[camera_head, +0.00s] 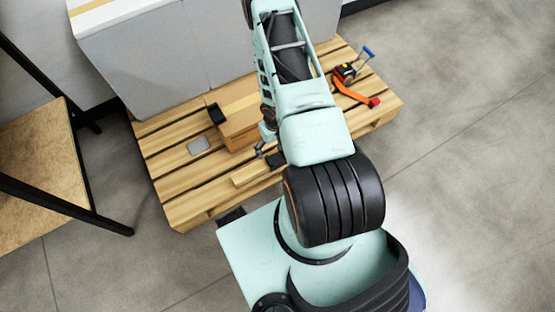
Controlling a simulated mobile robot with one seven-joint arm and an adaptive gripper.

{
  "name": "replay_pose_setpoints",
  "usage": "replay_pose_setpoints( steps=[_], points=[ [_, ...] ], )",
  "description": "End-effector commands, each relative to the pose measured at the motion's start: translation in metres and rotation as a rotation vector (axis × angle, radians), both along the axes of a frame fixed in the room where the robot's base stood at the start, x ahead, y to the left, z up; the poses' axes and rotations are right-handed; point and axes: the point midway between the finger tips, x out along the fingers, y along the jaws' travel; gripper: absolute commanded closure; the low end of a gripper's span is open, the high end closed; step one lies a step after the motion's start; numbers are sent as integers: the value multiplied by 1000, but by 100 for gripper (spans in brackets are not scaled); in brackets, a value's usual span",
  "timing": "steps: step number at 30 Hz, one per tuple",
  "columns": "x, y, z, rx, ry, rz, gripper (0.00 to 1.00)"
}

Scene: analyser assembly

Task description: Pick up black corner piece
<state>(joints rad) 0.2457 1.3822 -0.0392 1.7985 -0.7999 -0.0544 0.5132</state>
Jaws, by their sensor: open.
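A small black piece (216,114), which may be the black corner piece, shows at the left end of a cardboard box on the wooden pallet. My gripper (266,151) is low over the pallet at the right end of the box, partly hidden behind my arm. It is open, to the right of that black piece and apart from it. Another dark shape (277,160) shows just beside my gripper, above a light wooden strip. I cannot tell whether it is a loose part or a part of my gripper.
The cardboard box (238,128) lies on the pallet (180,213), with a grey plate (199,146) at its left. An orange tool (352,94), a black-and-yellow item (345,72) and a blue-handled tool (368,52) lie at the right. A black-framed table (40,170) stands left.

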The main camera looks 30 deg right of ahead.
Motion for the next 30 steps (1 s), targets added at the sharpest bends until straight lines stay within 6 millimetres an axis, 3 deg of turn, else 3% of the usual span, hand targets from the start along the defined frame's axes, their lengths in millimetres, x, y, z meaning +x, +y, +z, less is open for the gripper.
replay_pose_setpoints(
  steps=[5, 12, 20, 30],
  points=[
    [-3, -2, -14, -1, 0, 3, 16],
    [-7, -4, -49, -1, 0, 2, 16],
    [-6, -4, -52, -1, -1, 1, 16],
    [-6, -4, -52, -1, -1, 1, 52]
  ],
)
